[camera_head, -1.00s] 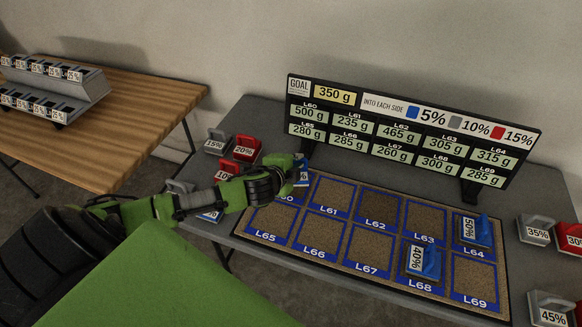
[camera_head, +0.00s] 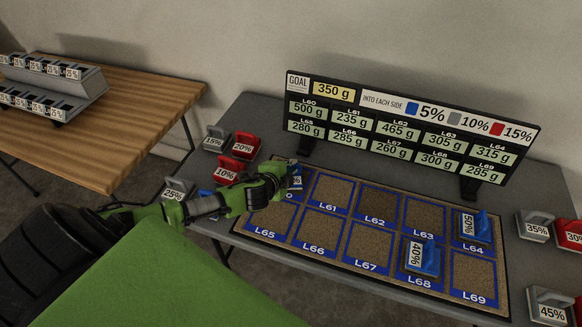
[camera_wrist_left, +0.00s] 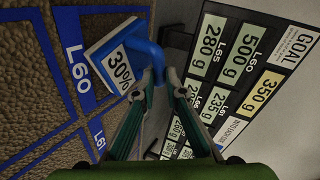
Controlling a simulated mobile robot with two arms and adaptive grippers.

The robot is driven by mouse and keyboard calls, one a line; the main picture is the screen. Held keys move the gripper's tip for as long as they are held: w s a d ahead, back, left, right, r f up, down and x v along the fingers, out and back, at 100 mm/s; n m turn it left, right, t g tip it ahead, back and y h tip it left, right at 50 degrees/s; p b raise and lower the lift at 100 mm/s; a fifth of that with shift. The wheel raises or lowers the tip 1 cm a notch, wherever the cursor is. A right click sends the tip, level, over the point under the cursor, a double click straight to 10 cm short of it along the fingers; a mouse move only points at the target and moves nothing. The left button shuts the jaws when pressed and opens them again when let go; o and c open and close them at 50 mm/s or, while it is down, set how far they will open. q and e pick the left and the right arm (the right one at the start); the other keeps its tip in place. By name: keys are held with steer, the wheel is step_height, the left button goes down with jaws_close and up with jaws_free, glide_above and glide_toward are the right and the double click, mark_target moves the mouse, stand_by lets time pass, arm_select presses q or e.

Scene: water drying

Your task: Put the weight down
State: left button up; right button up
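A blue weight marked 30% (camera_wrist_left: 118,62) shows in the left wrist view. My left gripper (camera_wrist_left: 148,85) has its fingertips together on the weight's blue handle. In the head view, the left gripper (camera_head: 284,180) and part of this weight (camera_head: 296,180) are at the L60 square, at the far left end of the brown mat (camera_head: 330,228). The gripper hides most of that square. I cannot tell whether the weight touches the mat. My right gripper is not in view.
A blue 40% weight (camera_head: 422,258) stands on L68 and a blue 50% weight (camera_head: 475,227) on L64. A sign board (camera_head: 410,130) stands behind the mat. Red and grey weights sit at both table sides. Squares L61, L62, L66 and L67 are bare.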

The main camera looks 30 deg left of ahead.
arm_select(q)
steer(key=shift+o, duration=1.3)
steer(key=shift+r, duration=0.1)
steer(key=v, duration=1.2)
